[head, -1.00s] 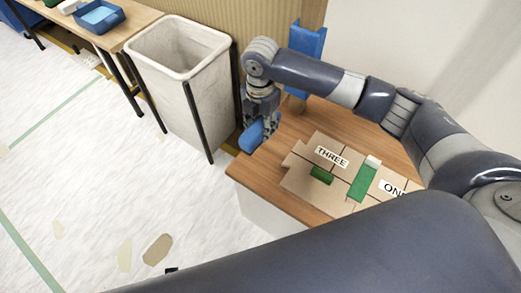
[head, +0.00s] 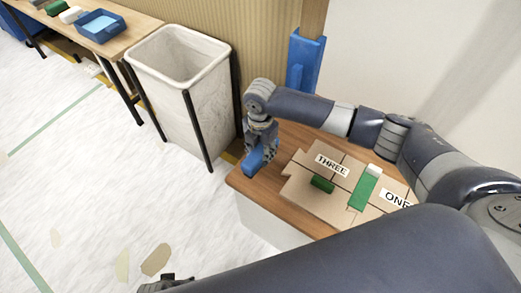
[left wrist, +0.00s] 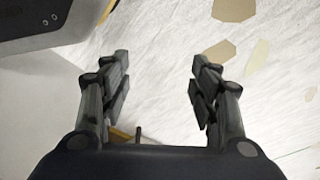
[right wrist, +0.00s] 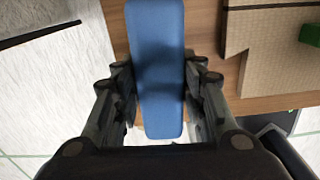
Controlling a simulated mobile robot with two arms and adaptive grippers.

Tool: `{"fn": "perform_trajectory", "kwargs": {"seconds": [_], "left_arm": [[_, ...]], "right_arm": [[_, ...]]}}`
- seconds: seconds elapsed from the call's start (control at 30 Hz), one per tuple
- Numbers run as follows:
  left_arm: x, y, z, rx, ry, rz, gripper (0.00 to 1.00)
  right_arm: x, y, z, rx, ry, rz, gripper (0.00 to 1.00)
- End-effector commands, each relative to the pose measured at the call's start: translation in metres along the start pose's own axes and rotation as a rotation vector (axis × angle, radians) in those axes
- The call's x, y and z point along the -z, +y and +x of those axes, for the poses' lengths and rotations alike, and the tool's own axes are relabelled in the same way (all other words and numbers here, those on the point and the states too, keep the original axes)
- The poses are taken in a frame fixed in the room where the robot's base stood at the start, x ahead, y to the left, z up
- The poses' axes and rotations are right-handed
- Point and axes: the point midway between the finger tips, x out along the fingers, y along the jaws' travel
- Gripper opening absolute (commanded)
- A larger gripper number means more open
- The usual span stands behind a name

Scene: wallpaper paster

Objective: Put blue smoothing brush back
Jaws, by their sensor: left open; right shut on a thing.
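The blue smoothing brush (head: 252,162) is in my right gripper (head: 264,143), at the left corner of the wooden table top. In the right wrist view the brush (right wrist: 156,50) is a long blue block lying lengthwise between the fingers (right wrist: 160,88). In the head view it is low at the wood surface; I cannot tell whether it touches. My left gripper (left wrist: 160,75) is open and empty above the pale floor.
On the wooden table (head: 246,186) lies a cardboard board (head: 300,180) labelled THREE and ONE, with a green block (head: 323,184) and a green-and-white piece (head: 364,190). A white bin (head: 180,95) stands left of it. A bench at upper left holds a blue tray (head: 100,26).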

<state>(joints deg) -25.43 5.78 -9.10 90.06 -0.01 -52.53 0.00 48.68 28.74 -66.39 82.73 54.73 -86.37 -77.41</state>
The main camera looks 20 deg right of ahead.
Motion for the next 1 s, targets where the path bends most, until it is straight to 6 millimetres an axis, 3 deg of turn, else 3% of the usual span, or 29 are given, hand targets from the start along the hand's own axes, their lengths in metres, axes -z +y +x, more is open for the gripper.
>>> {"fn": "perform_trajectory", "kwargs": {"seconds": [0.27, 0.3, 0.37, 0.87, 1.0], "left_arm": [[0.001, 0.0, 0.0, 0.0, 0.001, 0.0, 0.56], [0.001, 0.0, 0.0, 0.0, 0.001, 0.0, 0.56], [0.001, 0.0, 0.0, 0.0, 0.001, 0.0, 0.56], [-0.001, 0.0, 0.001, 0.001, -0.005, -0.001, 0.56], [0.016, 0.0, -0.016, 0.0, 0.018, -0.003, 0.56]], "right_arm": [[0.0, 0.0, 0.003, -0.001, 0.0, 0.0, 0.13], [0.0, 0.0, 0.004, 0.0, 0.0, -0.001, 0.45], [0.0, 0.0, 0.003, 0.0, 0.0, -0.001, 0.58], [0.0, 0.0, 0.004, 0.0, 0.0, 0.0, 0.58], [0.0, 0.0, 0.005, 0.0, 0.0, 0.001, 0.58]]}}
